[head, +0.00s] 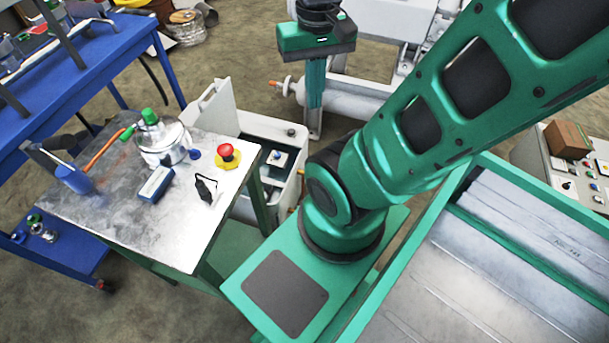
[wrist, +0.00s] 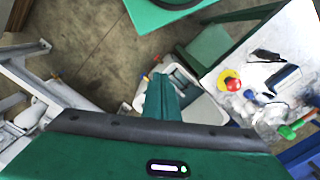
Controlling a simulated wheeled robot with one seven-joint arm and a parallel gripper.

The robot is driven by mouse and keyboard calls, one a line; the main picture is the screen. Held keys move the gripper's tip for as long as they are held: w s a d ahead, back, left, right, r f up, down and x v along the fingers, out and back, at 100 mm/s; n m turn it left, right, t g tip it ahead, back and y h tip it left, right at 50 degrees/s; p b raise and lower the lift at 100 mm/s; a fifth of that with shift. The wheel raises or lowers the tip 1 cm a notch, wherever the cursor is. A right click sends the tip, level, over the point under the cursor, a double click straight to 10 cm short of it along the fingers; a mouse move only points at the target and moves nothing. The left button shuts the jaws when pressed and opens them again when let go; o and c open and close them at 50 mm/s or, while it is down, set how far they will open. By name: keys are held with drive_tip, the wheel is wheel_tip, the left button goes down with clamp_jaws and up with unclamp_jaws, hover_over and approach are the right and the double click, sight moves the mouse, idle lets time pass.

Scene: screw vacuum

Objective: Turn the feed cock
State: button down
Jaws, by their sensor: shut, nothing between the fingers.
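A clear or metal round pot (head: 164,143) with green valve-like handles (head: 149,116) stands on the metal-topped table (head: 110,215) at the left; an orange hose (head: 103,147) runs from its left. A cylinder (head: 345,98) behind my gripper has a small orange-tipped fitting (head: 274,83) at its left end. I cannot tell for sure which fitting is the feed cock. My gripper (head: 315,104) points down in front of the cylinder, shut and empty, apart from the table items. In the wrist view its teal fingers (wrist: 162,82) are together; the green handle (wrist: 286,131) shows at right.
The table also holds a red-and-yellow stop button (head: 227,154), a blue box (head: 156,184), a blue cup (head: 75,179) and a black item (head: 205,188). A white open bin (head: 270,128) stands behind it. A blue bench (head: 90,68) stands at back left.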

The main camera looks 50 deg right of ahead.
drive_tip(key=w+d+f+m+g+h, duration=0.1)
drive_tip(key=w+d+f+m+h, duration=0.1)
drive_tip(key=w+d+f+m, duration=0.6)
drive_tip(key=w+d+f+m+g+h, duration=0.1)
drive_tip(key=w+d+f+m+h, duration=0.1)
drive_tip(key=w+d+f+m, duration=0.6)
drive_tip(key=a+f+m, duration=0.2)
drive_tip(key=f+m, duration=0.1)
drive_tip(key=f, duration=0.8)
drive_tip(key=s+a+f+m, duration=0.1)
drive_tip(key=a+f+m, duration=0.15)
drive_tip(key=f, duration=0.85)
drive_tip(key=a+f+m, duration=0.2)
drive_tip(key=f+m, duration=0.1)
drive_tip(key=f, duration=0.8)
drive_tip(key=w+d+x, duration=0.2)
drive_tip(key=x, duration=1)
drive_tip(key=shift+s+f, duration=0.25)
drive_tip(key=shift+s, duration=0.1)
